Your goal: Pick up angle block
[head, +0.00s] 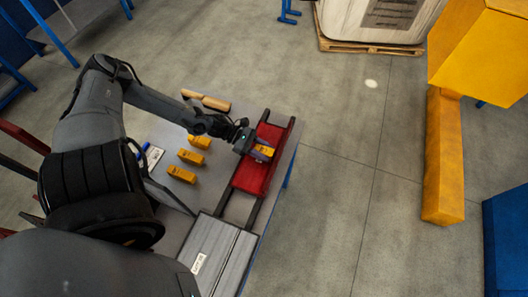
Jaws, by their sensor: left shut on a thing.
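My left gripper (256,146) reaches in over the red panel (257,175) and is shut on a yellow angle block (265,151). The held block is over the upper part of the panel; I cannot tell whether it touches it. Other yellow angle blocks sit in a row on the grey table to the left: the upper one (199,141), the middle one (190,157) and the lower one (181,174). The gripper's fingers are small and partly hidden in this view. My right gripper is not in view.
The red panel lies between two dark rails (286,150). Grey panels (217,252) lie at the table's near end. A wooden tool (206,101) lies at the far left edge, and a white card (153,158) lies left of the blocks.

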